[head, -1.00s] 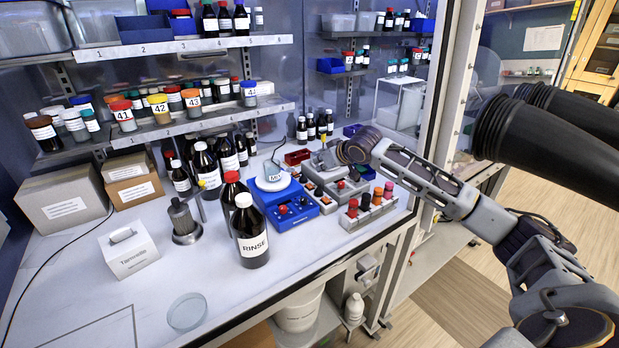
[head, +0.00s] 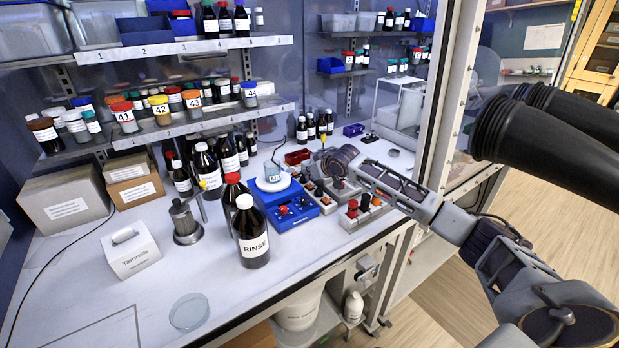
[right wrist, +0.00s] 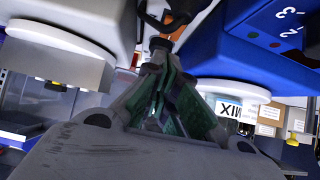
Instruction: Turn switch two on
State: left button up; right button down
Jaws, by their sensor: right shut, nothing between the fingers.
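My right gripper (right wrist: 160,48) is shut and empty. Its narrow fingers meet in the right wrist view beside the edge of a blue device. In the head view it is over the grey switch units (head: 346,220) behind its own wrist, so its fingertips are hidden there. My left gripper is not in view.
A dark RINSE bottle (head: 250,232) stands left of the blue device, with a red-capped bottle behind it. A red tray (head: 298,157) lies behind the units. The bench front left is mostly clear.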

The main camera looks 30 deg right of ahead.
jog(key=shift+w+f, duration=0.1)
jog(key=shift+f, duration=0.8)
jog(key=shift+w+f+p, duration=0.1)
jog(key=shift+f+p, duration=0.1)
jog(key=shift+p, duration=0.3)
jog(key=shift+s+d+p, duration=0.1)
jog(key=shift+s+p, duration=0.4)
jog(key=shift+s, duration=0.15)
jog(key=shift+s+f, duration=0.1)
jog(key=shift+s, duration=0.05)
jog(key=shift+p, duration=0.3)
